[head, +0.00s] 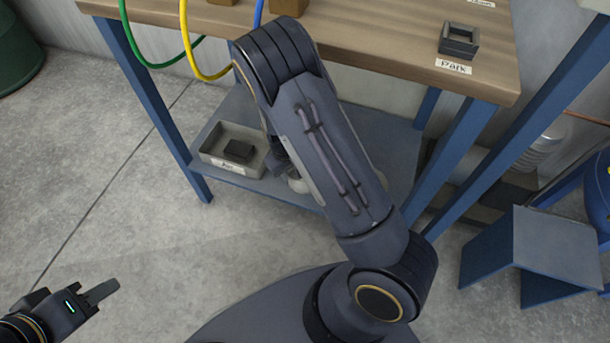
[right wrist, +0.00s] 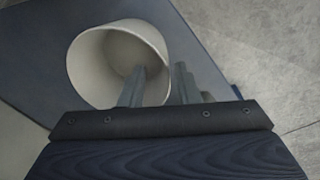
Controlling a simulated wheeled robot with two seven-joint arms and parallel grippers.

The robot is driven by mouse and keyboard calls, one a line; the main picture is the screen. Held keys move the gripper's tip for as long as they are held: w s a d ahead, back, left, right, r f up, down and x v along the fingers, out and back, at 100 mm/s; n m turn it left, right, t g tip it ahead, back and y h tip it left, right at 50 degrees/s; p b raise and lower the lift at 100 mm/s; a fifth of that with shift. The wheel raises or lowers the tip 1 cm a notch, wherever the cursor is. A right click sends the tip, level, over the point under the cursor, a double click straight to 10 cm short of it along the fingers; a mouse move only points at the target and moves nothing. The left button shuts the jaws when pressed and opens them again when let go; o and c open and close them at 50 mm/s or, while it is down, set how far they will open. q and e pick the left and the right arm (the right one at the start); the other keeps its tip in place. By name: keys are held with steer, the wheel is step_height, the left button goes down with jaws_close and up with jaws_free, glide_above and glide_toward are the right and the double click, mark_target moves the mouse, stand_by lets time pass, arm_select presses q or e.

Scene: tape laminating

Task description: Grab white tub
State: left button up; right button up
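The white tub (right wrist: 88,62) lies in the right wrist view with its round mouth toward the camera. My right gripper (right wrist: 160,86) is open with its fingers apart. One finger reaches into the mouth and the other is outside the right wall, so the wall lies between them; I cannot tell whether either touches it. In the head view, a small part of the tub (head: 298,183) shows at the lower shelf, mostly hidden by my right arm, which also hides most of that gripper. My left gripper (head: 106,289) is at the lower left, away from the table; its opening is unclear.
The lower blue shelf (head: 385,150) sits under a wooden tabletop (head: 400,35) on blue legs. A grey tray (head: 222,157) with a dark block stands on the shelf, left of the tub. Green, yellow and blue cables hang above. A blue stand (head: 545,245) is at the right.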

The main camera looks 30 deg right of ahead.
mark_target(293, 189)
step_height(293, 189, down, 7)
steer(key=b, duration=0.3)
steer(key=shift+b, duration=0.35)
steer(key=shift+c, duration=0.4)
jaws_close()
